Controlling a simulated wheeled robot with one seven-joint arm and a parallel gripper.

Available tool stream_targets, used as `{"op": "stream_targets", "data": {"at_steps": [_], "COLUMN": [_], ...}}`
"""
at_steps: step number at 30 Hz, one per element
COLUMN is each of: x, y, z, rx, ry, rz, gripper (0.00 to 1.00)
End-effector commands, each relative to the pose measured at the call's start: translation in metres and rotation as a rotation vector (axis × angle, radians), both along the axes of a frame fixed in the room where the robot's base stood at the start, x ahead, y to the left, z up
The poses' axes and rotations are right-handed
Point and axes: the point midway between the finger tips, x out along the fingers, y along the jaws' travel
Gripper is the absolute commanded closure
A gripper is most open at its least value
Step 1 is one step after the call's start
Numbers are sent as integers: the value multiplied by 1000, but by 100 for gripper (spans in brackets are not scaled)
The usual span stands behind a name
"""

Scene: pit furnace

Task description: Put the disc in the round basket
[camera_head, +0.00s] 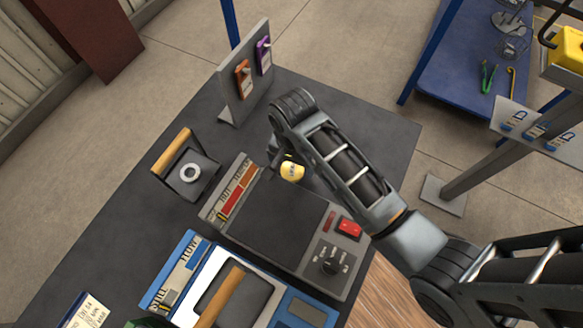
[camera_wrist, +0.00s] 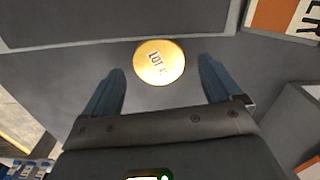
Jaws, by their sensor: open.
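A yellow disc (camera_head: 292,171) with dark printed letters is near the far edge of the grey hot unit. It also shows in the wrist view (camera_wrist: 160,63), face towards the camera. My gripper (camera_head: 284,160) is right at the disc and partly hidden by my arm. In the wrist view my gripper (camera_wrist: 162,85) is open, with one blue finger on each side of the disc and space between. I cannot tell whether the disc touches anything but the surface under it. Small wire baskets (camera_head: 512,42) stand on the blue table at the top right; their shapes are unclear.
The grey hot unit (camera_head: 270,218) has a red switch and a dial. A wooden-handled block with a pale ring (camera_head: 190,174) stands left. A blue-and-white device (camera_head: 185,270) is in front. An upright panel (camera_head: 240,80) holds tags. Green tongs (camera_head: 488,77) lie on the blue table.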

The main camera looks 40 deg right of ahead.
Motion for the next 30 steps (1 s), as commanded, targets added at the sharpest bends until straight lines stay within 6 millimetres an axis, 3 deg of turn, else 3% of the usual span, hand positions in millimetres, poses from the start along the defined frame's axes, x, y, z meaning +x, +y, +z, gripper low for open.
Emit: {"op": "stream_targets", "data": {"at_steps": [4,11,30], "x": [-1,0,0], "y": [0,0,0], "z": [-12,-14,-13], "rx": [0,0,0], "ry": [0,0,0], "rz": [0,0,0], "gripper": [8,8,69]}}
